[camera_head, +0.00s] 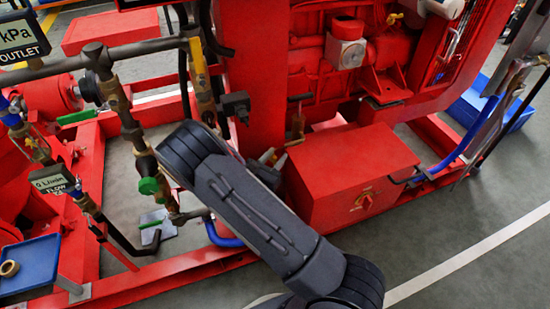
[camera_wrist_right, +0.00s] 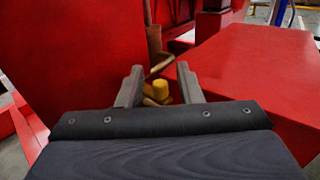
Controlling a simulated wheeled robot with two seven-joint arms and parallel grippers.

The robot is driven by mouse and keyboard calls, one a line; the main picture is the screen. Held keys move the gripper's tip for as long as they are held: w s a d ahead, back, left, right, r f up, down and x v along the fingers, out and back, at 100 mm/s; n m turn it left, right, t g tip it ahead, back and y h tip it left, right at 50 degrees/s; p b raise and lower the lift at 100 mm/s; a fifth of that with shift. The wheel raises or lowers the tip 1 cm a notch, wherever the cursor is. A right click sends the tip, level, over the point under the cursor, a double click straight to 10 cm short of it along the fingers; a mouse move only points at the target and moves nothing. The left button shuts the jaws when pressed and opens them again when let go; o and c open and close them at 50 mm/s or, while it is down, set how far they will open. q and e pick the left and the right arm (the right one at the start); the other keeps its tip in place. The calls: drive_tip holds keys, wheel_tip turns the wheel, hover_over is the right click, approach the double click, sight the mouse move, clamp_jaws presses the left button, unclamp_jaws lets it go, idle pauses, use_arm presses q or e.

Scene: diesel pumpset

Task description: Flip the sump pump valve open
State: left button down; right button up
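My right gripper (camera_head: 273,158) is beside the red box, its body mostly hidden by my own arm. In the right wrist view, the right gripper (camera_wrist_right: 159,78) is open, with its two fingers apart. A yellow fitting (camera_wrist_right: 160,90) shows in the gap between the fingers, lower down; I cannot tell whether it is touched. A brass-coloured pipe (camera_wrist_right: 154,45) rises behind it, and it also shows in the head view (camera_head: 297,122). I cannot tell for certain whether this fitting is the sump pump valve. My left gripper is not in view.
The red box (camera_head: 350,170) stands close right of the gripper, also in the wrist view (camera_wrist_right: 250,80). Brass pipework with a green knob (camera_head: 148,186) is at the left. A blue tray (camera_head: 35,275) is at the lower left. Grey floor is clear at the lower right.

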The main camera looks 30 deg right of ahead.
clamp_jaws()
drive_tip(key=shift+s+d+r+n+t+y, duration=0.1)
drive_tip(key=shift+d+n+t+y, duration=0.15)
drive_tip(key=shift+n+t, duration=0.3)
drive_tip(key=shift+t+y+p, duration=0.35)
drive_tip(key=shift+t, duration=0.1)
unclamp_jaws()
